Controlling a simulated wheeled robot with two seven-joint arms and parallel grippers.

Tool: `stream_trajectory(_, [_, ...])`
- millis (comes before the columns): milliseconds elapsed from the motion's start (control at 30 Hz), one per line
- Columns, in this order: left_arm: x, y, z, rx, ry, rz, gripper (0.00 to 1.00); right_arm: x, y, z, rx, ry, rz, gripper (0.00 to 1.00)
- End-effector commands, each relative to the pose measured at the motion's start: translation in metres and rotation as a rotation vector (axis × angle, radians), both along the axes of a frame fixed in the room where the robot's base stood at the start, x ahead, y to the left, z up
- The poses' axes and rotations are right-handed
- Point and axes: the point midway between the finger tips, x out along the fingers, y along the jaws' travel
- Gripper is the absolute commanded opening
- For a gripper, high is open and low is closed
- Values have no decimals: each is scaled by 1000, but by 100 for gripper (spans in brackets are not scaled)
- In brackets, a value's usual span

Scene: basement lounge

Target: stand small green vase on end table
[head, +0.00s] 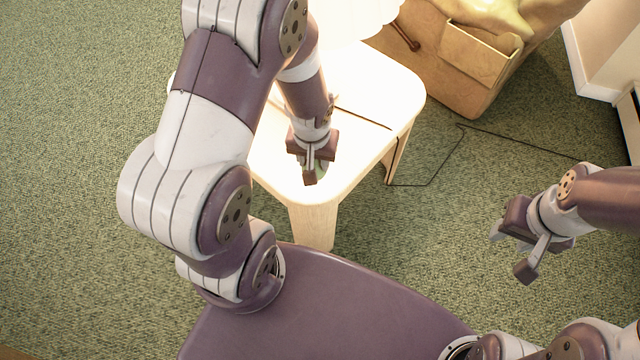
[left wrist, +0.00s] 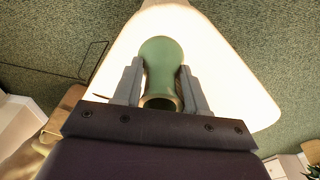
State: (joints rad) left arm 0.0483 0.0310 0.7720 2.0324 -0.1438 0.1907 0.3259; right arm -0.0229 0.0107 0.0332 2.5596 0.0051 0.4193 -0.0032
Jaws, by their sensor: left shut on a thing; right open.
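The small green vase (left wrist: 162,62) is between the fingers of my left gripper (left wrist: 161,88) in the left wrist view, with its dark round opening towards the camera. My left gripper is shut on it. In the head view my left gripper (head: 312,172) is over the near corner of the pale end table (head: 390,92), and only a bit of green vase (head: 322,171) shows beside the fingers. I cannot tell whether the vase's base touches the tabletop. My right gripper (head: 522,255) is open and empty, right of the table above the carpet.
A bright lamp (head: 345,18) stands at the back of the end table. A dark cord (head: 440,165) runs over the table and carpet. A tan armchair (head: 470,60) stands behind the table. Green carpet is clear at left.

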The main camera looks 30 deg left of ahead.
Motion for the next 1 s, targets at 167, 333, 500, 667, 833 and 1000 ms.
stream_trajectory(167, [-1, 0, -43, 0, 2, 0, 8, 0, 0, -22, 0, 0, 0, 43])
stream_trajectory(333, [0, 0, -65, 0, 1, 0, 8, 0, 0, -33, 0, 0, 0, 43])
stream_trajectory(500, [0, 0, -87, 0, 0, -1, 8, 0, 0, -45, 0, 1, 0, 43])
stream_trajectory(667, [0, 0, -84, -1, -1, -1, 8, 0, 0, -42, 0, 1, 0, 43])
stream_trajectory(833, [0, 0, -89, 0, 0, -1, 45, 0, 0, -47, 0, 1, 0, 43])
stream_trajectory(1000, [0, 0, -87, 0, 0, -1, 67, 0, 0, -46, 0, 1, 0, 43])
